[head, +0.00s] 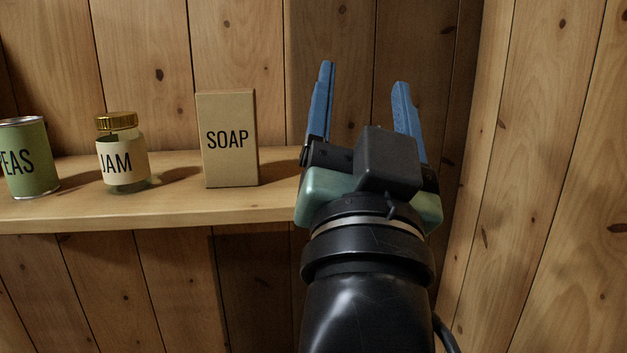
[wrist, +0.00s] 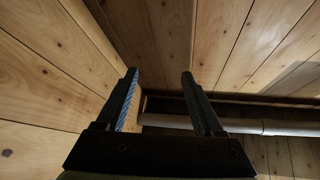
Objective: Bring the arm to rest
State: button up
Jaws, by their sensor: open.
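My gripper (head: 362,98) is raised in front of the right end of the shelf in the head view, its two blue fingers pointing up and spread apart. It is open and nothing is between the fingers. In the wrist view the fingers (wrist: 160,88) also stand apart, with only plank wall and a pale pipe or rail beyond them. My arm hides the right end of the shelf.
A wooden shelf (head: 130,216) runs along the back wall. On it stand a green peas can (head: 30,160), a jam jar (head: 122,155) with a gold lid, and a soap box (head: 229,140) just left of my gripper. A plank side wall (head: 545,180) is close on the right.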

jog(key=s+a+r+n+t+y+p, duration=0.25)
jog(key=s+a+r+n+t, duration=0.2)
jog(key=s+r, duration=0.4)
notch_tip(320, 180, up, 36)
jog(key=g+p, duration=0.1)
jog(key=p, duration=3.5)
jog(key=shift+w+d, duration=0.1)
